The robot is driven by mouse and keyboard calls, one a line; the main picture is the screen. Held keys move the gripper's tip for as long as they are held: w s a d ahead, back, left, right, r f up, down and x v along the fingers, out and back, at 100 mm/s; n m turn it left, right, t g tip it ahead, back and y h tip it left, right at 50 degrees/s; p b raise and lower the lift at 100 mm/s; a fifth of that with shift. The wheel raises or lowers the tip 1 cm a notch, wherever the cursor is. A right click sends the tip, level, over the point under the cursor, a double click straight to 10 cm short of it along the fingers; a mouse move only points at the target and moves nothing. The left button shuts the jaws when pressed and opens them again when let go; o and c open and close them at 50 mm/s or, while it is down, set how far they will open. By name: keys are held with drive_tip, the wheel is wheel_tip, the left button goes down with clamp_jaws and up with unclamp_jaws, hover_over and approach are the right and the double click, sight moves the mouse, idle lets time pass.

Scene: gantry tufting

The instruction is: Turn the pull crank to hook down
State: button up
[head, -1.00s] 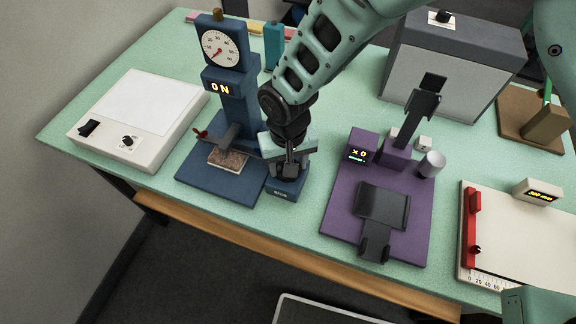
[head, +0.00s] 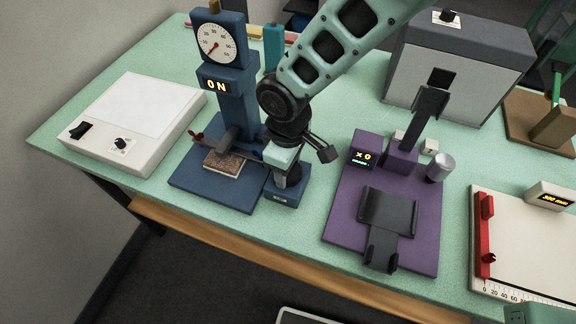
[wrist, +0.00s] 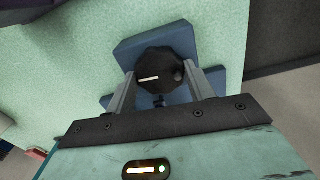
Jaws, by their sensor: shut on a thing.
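The pull crank is a dark faceted knob (wrist: 165,64) with a white line, on a blue block (wrist: 205,70) in the wrist view. The line lies nearly level in that picture. My gripper (wrist: 163,86) has one finger on each side of the knob and is shut on it. In the head view my gripper (head: 284,178) points down over the small blue block (head: 284,197) at the right of the blue gauge stand (head: 236,112); it hides most of the crank there. The stand's display (head: 215,85) reads ON. A brown tufted sample (head: 223,162) lies on its base.
A purple stand (head: 337,219) with a black cradle is to the right. A white light box (head: 140,112) is at the left. A grey box (head: 450,75) stands behind, and a white measuring board (head: 530,240) is at the right. Green table shows between them.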

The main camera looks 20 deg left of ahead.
drive_tip(key=shift+n, duration=0.6)
drive_tip(key=o, duration=1)
drive_tip(key=shift+r, duration=0.1)
wheel_tip(320, 180, up, 17)
drive_tip(key=b, duration=0.3)
drive_tip(key=shift+r, duration=0.15)
drive_tip(key=s+d+m, duration=0.3)
drive_tip(key=s+d, duration=0.1)
drive_tip(key=d, duration=0.4)
drive_tip(key=s+d+f+m, duration=0.1)
drive_tip(key=s+d+m, duration=0.2)
drive_tip(key=d, duration=0.5)
drive_tip(key=s+d+m, duration=0.3)
drive_tip(key=s+d, duration=0.1)
drive_tip(key=d, duration=0.4)
drive_tip(key=shift+s+d+f+m+y, duration=0.3)
drive_tip(key=shift+d+f, duration=0.05)
drive_tip(key=shift+f, duration=0.05)
